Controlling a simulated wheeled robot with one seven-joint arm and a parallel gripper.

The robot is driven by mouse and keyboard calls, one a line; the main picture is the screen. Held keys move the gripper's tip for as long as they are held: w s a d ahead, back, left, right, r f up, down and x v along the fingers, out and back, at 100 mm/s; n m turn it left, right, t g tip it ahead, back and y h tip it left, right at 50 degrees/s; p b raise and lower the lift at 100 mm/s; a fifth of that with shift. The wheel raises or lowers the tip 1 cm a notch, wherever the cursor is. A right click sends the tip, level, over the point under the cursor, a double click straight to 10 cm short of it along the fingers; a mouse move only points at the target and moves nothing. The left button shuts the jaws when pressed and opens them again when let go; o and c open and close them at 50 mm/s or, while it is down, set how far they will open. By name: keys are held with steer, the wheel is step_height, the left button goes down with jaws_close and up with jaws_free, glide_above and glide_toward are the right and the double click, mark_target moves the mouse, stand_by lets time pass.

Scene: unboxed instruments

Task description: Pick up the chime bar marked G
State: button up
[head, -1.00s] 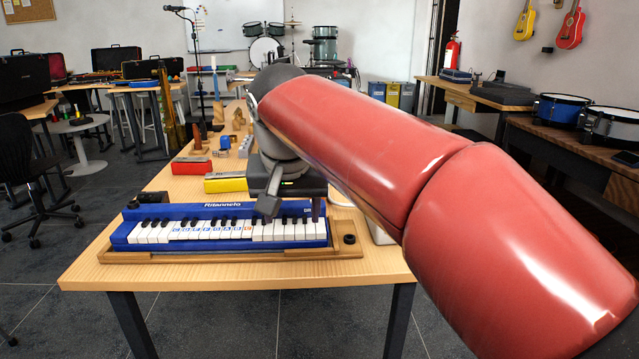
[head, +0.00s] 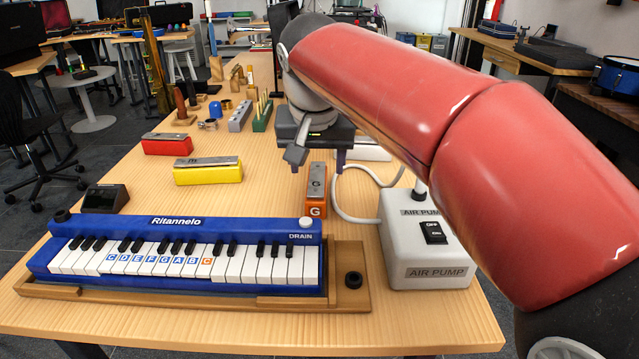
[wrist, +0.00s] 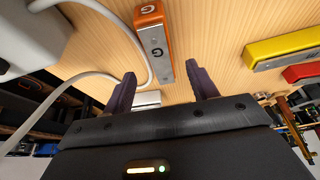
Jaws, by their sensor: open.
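The chime bar marked G (head: 316,190) is an orange block with a grey metal bar on top. It lies on the table just behind the keyboard's right end, its G-marked end towards me. My gripper (head: 313,160) is open and empty, pointing down near the far end of this bar. In the wrist view the G bar (wrist: 153,42) lies beyond the gap between my two dark purple fingers (wrist: 160,73), with its near end close to the gap. I see no contact.
The blue keyboard (head: 180,223) is in front, the air pump (head: 426,245) and its white hose (head: 345,212) at right. Yellow (head: 208,172) and red (head: 167,145) chime bars lie left; a white bar (head: 368,152) is partly hidden behind my gripper.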

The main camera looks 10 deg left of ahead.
mark_target(317, 178)
steer(key=x, duration=0.5)
steer(key=shift+a+f, duration=0.1)
steer(key=shift+f, duration=0.25)
steer(key=shift+r, duration=0.1)
steer(key=c, duration=1.1)
steer(key=shift+c, duration=0.2)
